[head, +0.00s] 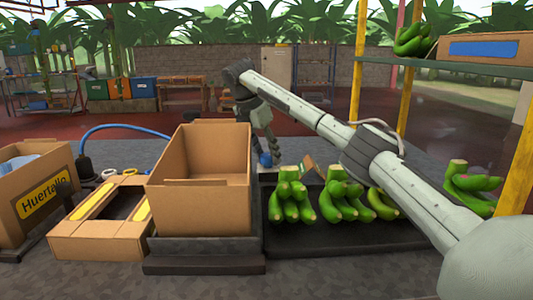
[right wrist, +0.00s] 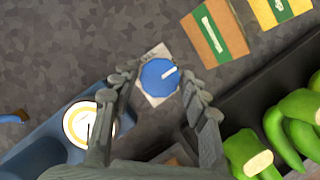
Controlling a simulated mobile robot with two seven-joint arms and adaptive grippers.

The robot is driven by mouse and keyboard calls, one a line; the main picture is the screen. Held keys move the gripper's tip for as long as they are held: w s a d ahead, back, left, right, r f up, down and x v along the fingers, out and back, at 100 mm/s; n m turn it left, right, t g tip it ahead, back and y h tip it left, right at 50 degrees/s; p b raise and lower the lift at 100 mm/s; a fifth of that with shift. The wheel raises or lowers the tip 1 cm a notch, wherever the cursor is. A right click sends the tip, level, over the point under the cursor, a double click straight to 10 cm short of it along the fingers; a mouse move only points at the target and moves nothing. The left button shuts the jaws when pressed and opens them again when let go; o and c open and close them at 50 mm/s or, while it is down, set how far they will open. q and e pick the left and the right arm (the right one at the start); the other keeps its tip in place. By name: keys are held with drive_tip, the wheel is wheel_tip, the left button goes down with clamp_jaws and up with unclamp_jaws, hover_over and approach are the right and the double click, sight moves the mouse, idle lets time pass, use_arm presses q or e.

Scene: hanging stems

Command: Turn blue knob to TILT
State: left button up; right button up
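The blue knob (right wrist: 156,78) sits on a small pale plate (right wrist: 150,52) in the right wrist view. A white pointer mark on the knob points to the upper right of that view. Small lettering shows at the plate's upper left edge, too small to read surely. In the right wrist view my right gripper (right wrist: 157,84) is open, with fingers to either side of the knob; contact cannot be told. My left gripper is not in view.
An open cardboard box (head: 202,205) stands left of the knob. Green bananas (head: 290,200) lie on a black tray (head: 300,243) in front. A round dial (right wrist: 82,122) on a blue body and a green-labelled box (right wrist: 212,38) lie near the gripper.

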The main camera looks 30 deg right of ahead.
drive_tip(key=shift+o, duration=1.1)
drive_tip(key=shift+r, duration=0.1)
drive_tip(key=v, duration=1.1)
drive_tip(key=shift+a+r, duration=0.3)
drive_tip(key=shift+r, duration=0.05)
